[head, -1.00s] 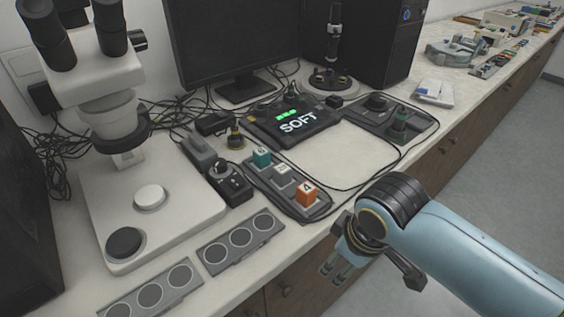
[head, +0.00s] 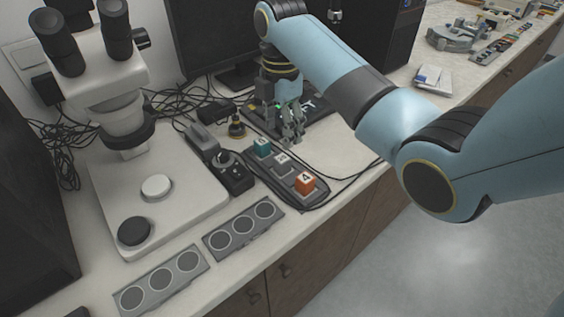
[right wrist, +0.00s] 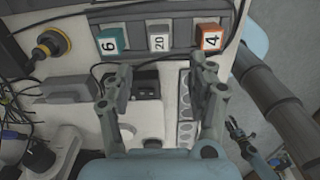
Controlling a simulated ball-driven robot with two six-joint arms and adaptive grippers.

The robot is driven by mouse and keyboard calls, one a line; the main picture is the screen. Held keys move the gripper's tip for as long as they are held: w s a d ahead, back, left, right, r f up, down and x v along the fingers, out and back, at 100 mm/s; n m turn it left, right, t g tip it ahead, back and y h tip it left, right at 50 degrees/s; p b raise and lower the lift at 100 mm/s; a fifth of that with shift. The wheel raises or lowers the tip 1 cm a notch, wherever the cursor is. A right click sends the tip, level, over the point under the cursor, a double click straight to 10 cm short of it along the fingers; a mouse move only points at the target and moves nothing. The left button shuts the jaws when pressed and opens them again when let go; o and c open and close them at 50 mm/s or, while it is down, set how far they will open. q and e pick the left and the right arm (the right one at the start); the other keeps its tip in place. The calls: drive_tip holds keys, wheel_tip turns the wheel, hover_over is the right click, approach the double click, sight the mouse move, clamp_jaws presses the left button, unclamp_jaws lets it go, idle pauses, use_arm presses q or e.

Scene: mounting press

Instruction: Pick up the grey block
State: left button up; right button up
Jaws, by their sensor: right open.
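The grey block (head: 282,159) sits in the middle of a dark tray (head: 318,197), between a teal block (head: 262,147) and an orange block (head: 305,183). My right gripper (head: 293,136) is open and empty, pointing down just above and behind the blocks in the head view. In the right wrist view its two fingers (right wrist: 162,82) are apart, below the row of blocks. My left gripper (right wrist: 246,143) seems to show, small, at the lower right of that view.
A microscope (head: 120,110) stands at the left. A small black device (head: 235,176) is beside the tray. Plates with round wells (head: 243,230) lie near the bench's front edge. A dark display unit (head: 322,108) is partly hidden behind my right gripper.

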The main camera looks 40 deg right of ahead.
sight(281, 159)
wheel_tip(281, 159, down, 10)
drive_tip(key=shift+r, duration=0.1)
idle(0.4)
drive_tip(key=shift+c, duration=0.4)
clamp_jaws()
